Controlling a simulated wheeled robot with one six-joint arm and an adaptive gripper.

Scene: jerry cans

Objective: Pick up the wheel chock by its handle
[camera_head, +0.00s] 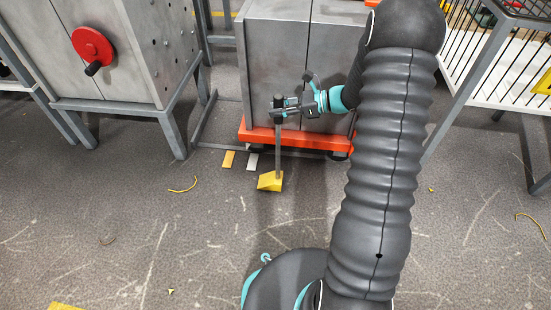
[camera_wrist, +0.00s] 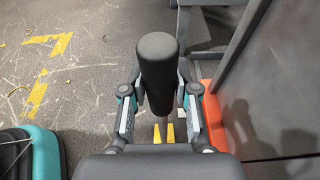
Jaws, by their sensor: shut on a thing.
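The wheel chock is a yellow wedge (camera_head: 270,181) with an upright grey rod and a black grip (camera_head: 279,102) on top. My gripper (camera_head: 284,106) is at the top of the rod, shut on the black handle. In the wrist view, the black grip (camera_wrist: 157,62) stands between the two fingers of my gripper (camera_wrist: 158,100). Part of the yellow wedge (camera_wrist: 164,132) shows below, partly hidden by the gripper body. The wedge is at or close to the floor; I cannot tell whether it touches.
A grey cabinet on an orange wheeled base (camera_head: 262,137) stands right behind the chock. A grey machine with a red handwheel (camera_head: 93,48) is at left, and a wire-sided table (camera_head: 500,60) at right. Small yellow and white strips lie on the floor. The front floor is mostly clear.

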